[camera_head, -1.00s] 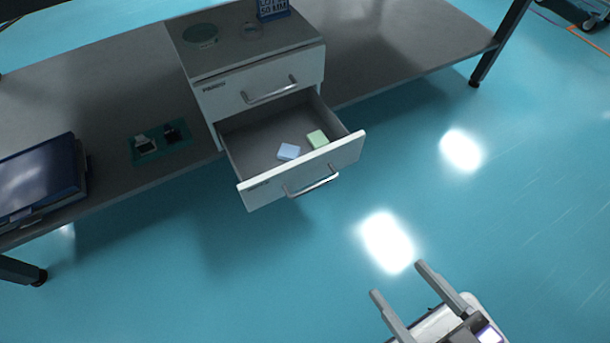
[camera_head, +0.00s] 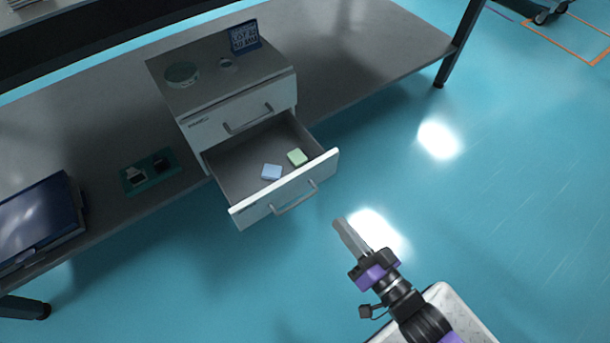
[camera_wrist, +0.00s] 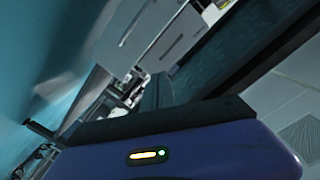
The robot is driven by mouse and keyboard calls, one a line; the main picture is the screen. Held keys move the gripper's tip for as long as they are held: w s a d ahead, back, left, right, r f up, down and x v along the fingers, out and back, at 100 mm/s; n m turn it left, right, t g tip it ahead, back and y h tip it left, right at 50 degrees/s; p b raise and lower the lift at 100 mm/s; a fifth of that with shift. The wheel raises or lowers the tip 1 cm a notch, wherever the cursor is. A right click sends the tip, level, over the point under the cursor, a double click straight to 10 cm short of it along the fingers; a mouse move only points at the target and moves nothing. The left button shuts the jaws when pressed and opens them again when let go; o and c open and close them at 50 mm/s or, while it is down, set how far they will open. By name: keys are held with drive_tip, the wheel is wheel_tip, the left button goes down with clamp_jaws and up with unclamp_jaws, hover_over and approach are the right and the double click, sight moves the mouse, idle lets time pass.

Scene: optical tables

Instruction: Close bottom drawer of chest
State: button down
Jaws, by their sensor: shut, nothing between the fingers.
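The chest (camera_head: 215,90) stands on the grey table with its top drawer (camera_head: 240,112) shut. Its bottom drawer (camera_head: 290,192) is pulled well out, its front clear of the table edge. The drawer has a silver bar handle (camera_head: 296,199) and holds a blue block (camera_head: 272,172) and a green block (camera_head: 297,157). My gripper (camera_head: 338,222) is shut and empty, to the right of and below the drawer front in the head view, apart from it. In the wrist view, pale drawer fronts (camera_wrist: 155,35) with handles show tilted at the top.
A dark monitor (camera_head: 40,220) and a green tray (camera_head: 150,172) with small parts lie on the table to the left. The floor before the drawer is open.

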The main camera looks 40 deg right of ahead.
drive_tip(key=w+f+m, duration=0.2)
drive_tip(key=w+m, duration=0.1)
drive_tip(key=m, duration=0.1)
drive_tip(key=m+b, duration=0.4)
drive_tip(key=m, duration=0.3)
approach(298, 177)
drive_tip(key=w, duration=0.6)
drive_tip(key=shift+w+d+f, duration=0.15)
drive_tip(key=shift+w+f, duration=0.1)
drive_tip(key=shift+w, duration=0.2)
drive_tip(key=shift+r, duration=0.1)
